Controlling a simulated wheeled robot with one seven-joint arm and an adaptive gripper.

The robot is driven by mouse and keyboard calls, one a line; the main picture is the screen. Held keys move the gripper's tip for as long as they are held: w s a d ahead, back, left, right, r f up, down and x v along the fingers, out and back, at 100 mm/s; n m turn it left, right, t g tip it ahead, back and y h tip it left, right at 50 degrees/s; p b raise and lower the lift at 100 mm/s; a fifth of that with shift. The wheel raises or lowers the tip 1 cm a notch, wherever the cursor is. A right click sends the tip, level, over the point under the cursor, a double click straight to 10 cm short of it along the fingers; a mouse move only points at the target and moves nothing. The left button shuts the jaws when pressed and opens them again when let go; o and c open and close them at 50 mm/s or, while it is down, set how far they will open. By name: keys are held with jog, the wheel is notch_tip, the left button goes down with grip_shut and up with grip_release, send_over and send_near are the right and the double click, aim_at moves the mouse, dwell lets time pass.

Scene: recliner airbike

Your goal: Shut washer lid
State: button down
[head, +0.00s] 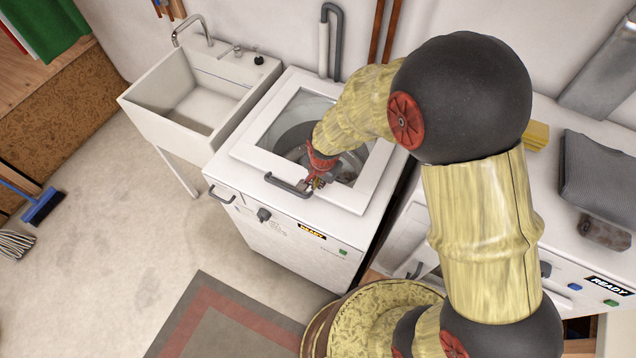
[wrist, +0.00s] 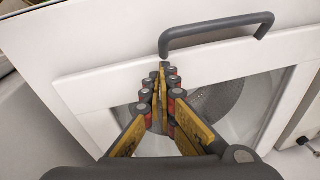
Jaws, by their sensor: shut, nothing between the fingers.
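The white washer (head: 285,245) stands in the middle of the head view with a READY label on its front panel. Its white lid (head: 372,182) has a clear window with the metal drum visible through it. The lid lies flat or nearly flat on the washer top; I cannot tell whether a small gap remains. A grey bar handle (head: 287,186) sits at the lid's front edge, and it also shows in the wrist view (wrist: 215,28). My gripper (head: 312,182) is shut and empty over the lid's front part, beside the handle. Its fingertips (wrist: 166,68) point toward the front frame; contact is unclear.
A white sink (head: 190,95) stands left of the washer. A second machine (head: 585,250) with a READY label is at right, with a dark grey folded cloth (head: 600,170) on top. A blue broom (head: 42,207) and a rug (head: 225,325) lie left and front. Floor at left is mostly clear.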

jog(key=r, duration=0.1)
jog(key=w+d+r+p, duration=0.1)
jog(key=r, duration=0.1)
jog(key=shift+w+d+r+p, duration=0.15)
jog(key=shift+d+r+p, duration=0.1)
jog(key=shift+p, duration=0.15)
jog(key=s+r, duration=0.3)
jog(key=r, duration=0.5)
jog(key=shift+s+a+r, duration=0.15)
jog(key=shift+r, duration=0.15)
